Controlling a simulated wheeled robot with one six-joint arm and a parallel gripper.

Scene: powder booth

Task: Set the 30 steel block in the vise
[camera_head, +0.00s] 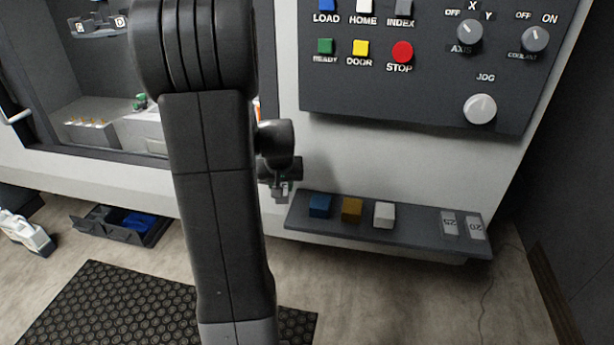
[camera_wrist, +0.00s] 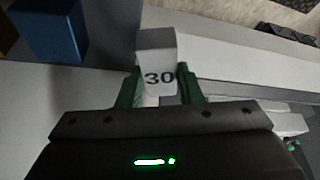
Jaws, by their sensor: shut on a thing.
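The grey steel block marked 30 (camera_wrist: 157,50) is between the two green fingers of my gripper (camera_wrist: 160,90) in the wrist view. My gripper is shut on it, and its number faces the camera. In the head view my gripper (camera_head: 280,190) is small, just left of the grey shelf and in front of the machine's white front. Inside the machine opening at left, a light grey fixture (camera_head: 143,130) stands partly behind my arm. I cannot tell for sure whether it is the vise.
The shelf (camera_head: 420,240) holds blue (camera_head: 320,205), orange (camera_head: 351,209) and white (camera_head: 384,214) blocks and two grey numbered blocks (camera_head: 449,223). The blue block (camera_wrist: 52,30) is close in the wrist view. A control panel (camera_head: 400,95) is above. A dark bin (camera_head: 95,226) stands on the floor.

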